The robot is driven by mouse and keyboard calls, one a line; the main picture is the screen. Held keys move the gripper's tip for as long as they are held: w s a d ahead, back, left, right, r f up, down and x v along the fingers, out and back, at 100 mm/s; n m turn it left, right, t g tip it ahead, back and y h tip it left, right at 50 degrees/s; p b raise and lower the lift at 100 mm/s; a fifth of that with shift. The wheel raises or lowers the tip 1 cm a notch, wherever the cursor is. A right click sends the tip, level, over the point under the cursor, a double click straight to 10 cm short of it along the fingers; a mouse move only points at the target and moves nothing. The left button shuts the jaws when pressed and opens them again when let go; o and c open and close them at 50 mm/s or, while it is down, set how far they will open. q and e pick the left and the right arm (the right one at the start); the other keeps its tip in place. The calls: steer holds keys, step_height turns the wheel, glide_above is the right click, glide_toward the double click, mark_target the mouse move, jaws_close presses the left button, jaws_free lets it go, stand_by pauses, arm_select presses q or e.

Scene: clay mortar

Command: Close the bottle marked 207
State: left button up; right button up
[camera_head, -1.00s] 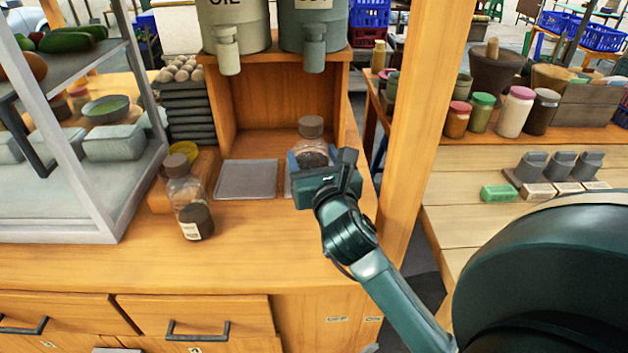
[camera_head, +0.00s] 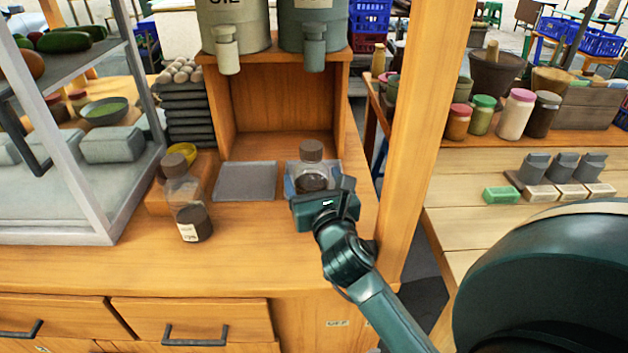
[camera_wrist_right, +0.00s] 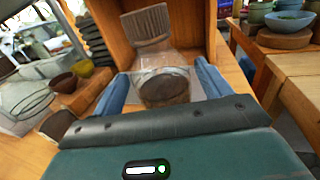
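A clear bottle (camera_head: 312,179) with dark contents and a brown cap on top stands upright at the grey-blue pad at the counter's right. My right gripper (camera_head: 318,190) is around its body from the front, the blue fingers close on both sides. In the right wrist view the bottle (camera_wrist_right: 163,83) fills the space between the fingers, its ribbed cap above. A second clear bottle (camera_head: 189,208), half full of dark stuff with a brown cap, stands at the left with a pale label. I cannot read the number on either bottle. My left gripper is out of view.
A grey square pad (camera_head: 246,182) lies bare between the bottles. A glass case (camera_head: 75,195) stands at the left, and a wooden post (camera_head: 420,130) rises at the right. Two dispensers (camera_head: 232,30) sit on the shelf behind. The front of the counter is clear.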

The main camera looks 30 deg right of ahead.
steer(key=shift+o, duration=0.4)
steer(key=shift+r, duration=0.15)
steer(key=b+v, duration=0.1)
steer(key=v, duration=1.1)
steer(key=shift+b, duration=0.3)
